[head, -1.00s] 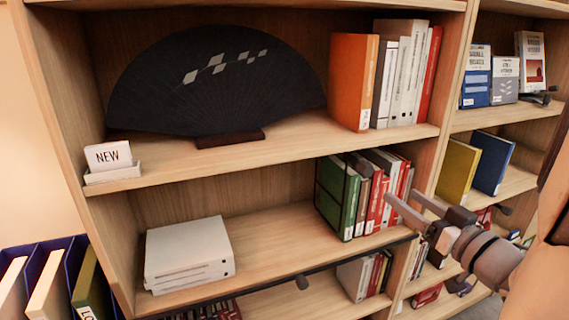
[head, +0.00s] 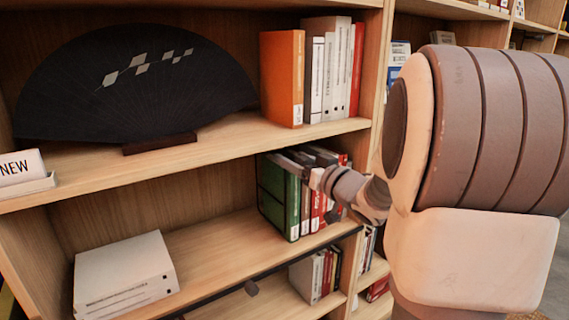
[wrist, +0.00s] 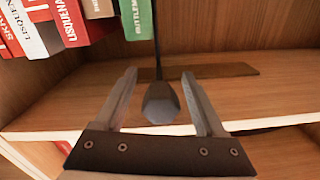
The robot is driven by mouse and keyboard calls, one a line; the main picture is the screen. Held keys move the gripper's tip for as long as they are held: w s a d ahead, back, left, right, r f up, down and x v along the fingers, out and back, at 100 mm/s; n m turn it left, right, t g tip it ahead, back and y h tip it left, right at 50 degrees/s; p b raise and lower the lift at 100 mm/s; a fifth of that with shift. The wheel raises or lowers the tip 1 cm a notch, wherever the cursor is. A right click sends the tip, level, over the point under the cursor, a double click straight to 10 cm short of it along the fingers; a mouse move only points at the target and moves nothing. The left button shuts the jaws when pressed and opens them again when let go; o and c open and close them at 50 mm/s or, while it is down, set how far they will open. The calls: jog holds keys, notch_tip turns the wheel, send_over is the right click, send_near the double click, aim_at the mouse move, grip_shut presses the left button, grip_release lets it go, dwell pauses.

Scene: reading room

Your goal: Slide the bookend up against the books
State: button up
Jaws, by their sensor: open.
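The bookend (wrist: 161,103) shows in the wrist view as a dark faceted knob with a thin dark upright beside the green book. The knob lies between the two spread fingers of my gripper (wrist: 164,90), with room on both sides. A row of books (wrist: 70,20) stands left of the upright; the green book (wrist: 138,18) is closest. I cannot tell whether bookend and book touch. In the head view my gripper (head: 322,180) is in front of the books on the middle shelf, whose green book (head: 292,205) is leftmost. My arm hides part of that row.
A black fan (head: 130,85) and an orange binder (head: 282,78) stand on the upper shelf. White stacked volumes (head: 125,275) lie at left on the middle shelf (head: 215,250), with bare shelf between them and the books. My arm covers much of the right side.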

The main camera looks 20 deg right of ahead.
jog(key=shift+w+a, duration=0.1)
jog(key=shift+w, duration=0.3)
grip_shut()
dwell(1.2)
